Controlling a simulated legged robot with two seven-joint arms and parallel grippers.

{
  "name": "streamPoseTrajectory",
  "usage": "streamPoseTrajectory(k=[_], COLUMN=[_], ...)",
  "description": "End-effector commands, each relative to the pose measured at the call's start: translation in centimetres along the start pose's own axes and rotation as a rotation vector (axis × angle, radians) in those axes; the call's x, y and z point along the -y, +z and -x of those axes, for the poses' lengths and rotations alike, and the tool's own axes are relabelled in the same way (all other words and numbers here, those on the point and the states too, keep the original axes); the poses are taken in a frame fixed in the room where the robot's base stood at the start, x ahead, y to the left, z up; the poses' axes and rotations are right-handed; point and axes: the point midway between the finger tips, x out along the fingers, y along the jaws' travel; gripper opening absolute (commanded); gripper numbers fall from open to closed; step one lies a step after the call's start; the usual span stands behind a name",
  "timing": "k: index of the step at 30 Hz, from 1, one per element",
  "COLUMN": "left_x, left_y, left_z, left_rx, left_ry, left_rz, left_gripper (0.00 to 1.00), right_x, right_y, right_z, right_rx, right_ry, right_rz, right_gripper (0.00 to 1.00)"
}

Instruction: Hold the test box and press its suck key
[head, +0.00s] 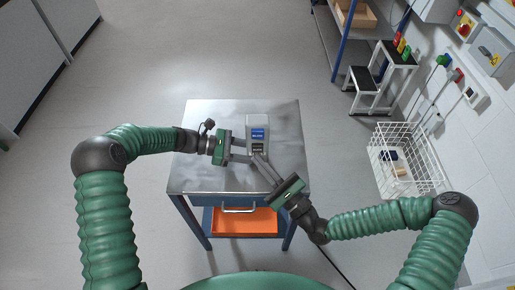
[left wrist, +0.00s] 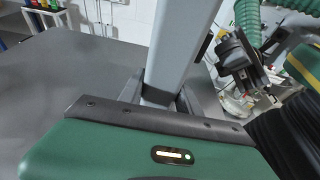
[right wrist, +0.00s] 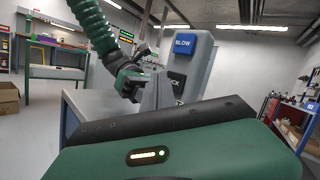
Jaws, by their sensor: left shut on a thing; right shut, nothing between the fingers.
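The grey test box (head: 257,120) stands on the metal top of the bench. Its blue key (head: 258,133) reads BLOW in the right wrist view (right wrist: 185,44); a dark key below it is partly hidden there, with only "CK" legible. My left gripper (head: 245,150) is shut on the test box near its lower front, from the left. In the left wrist view the grey body (left wrist: 175,50) rises between the fingers. My right gripper (head: 257,160) is shut and empty, its tips close to the front face just below the keys. Whether they touch the dark key cannot be told.
The bench top (head: 205,125) is otherwise bare. An orange tray (head: 240,222) sits below it. A white wire basket (head: 405,160) and a step stool (head: 380,80) stand to the right on the floor. A shelf with a cardboard box (head: 355,14) is at the back.

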Motion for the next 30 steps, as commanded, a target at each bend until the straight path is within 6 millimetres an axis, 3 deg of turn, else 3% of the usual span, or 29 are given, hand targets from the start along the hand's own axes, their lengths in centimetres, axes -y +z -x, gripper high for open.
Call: streamPoseTrajectory(k=[30], left_x=[-0.01], left_y=[-0.01], left_z=[0.01], left_rx=[0.0], left_ry=[0.0], left_rz=[0.0], left_gripper=[0.0], right_x=[0.49], right_y=[-0.31], right_z=[-0.66], right_rx=[0.0], right_ry=[0.0], right_rz=[0.0], right_gripper=[0.0])
